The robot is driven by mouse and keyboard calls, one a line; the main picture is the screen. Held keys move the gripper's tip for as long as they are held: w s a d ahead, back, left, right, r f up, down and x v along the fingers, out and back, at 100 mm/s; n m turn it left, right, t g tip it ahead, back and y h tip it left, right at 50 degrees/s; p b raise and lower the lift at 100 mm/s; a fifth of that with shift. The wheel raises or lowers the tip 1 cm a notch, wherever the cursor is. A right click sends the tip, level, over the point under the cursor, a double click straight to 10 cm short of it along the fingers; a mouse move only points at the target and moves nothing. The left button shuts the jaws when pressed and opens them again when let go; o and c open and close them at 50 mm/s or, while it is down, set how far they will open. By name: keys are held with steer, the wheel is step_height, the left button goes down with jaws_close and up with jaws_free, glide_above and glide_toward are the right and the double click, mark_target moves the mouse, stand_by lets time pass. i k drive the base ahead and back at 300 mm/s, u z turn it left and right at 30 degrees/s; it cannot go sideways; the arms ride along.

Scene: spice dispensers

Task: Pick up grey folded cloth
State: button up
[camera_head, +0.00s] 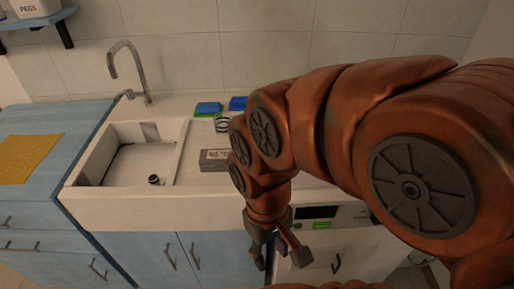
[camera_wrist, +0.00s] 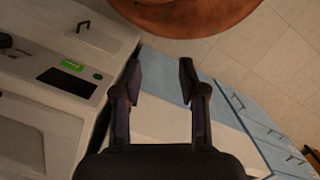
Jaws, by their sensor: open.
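A flat grey folded item (camera_head: 215,160), with a dark printed patch, lies on the counter just right of the sink. It looks like the grey folded cloth, but it is small in the head view and its right end is close to my arm's outline. My gripper (camera_head: 279,259) points down in front of the counter, lower than and to the right of the grey item, and well apart from it. In the wrist view my gripper (camera_wrist: 162,68) has its two fingers spread with nothing between them. The cloth does not show in the wrist view.
A white sink (camera_head: 125,165) with a tap (camera_head: 128,70) is at left. Blue and green sponges (camera_head: 208,108) lie behind the grey item. A yellow cloth (camera_head: 30,158) lies on the left blue counter. A white appliance with a dark display (camera_wrist: 67,83) is near my gripper. My arm hides the counter's right side.

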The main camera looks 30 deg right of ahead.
mark_target(214, 160)
steer(key=u, duration=1.6)
steer(key=k, duration=0.9)
steer(key=z, duration=0.65)
steer(key=i, duration=0.5)
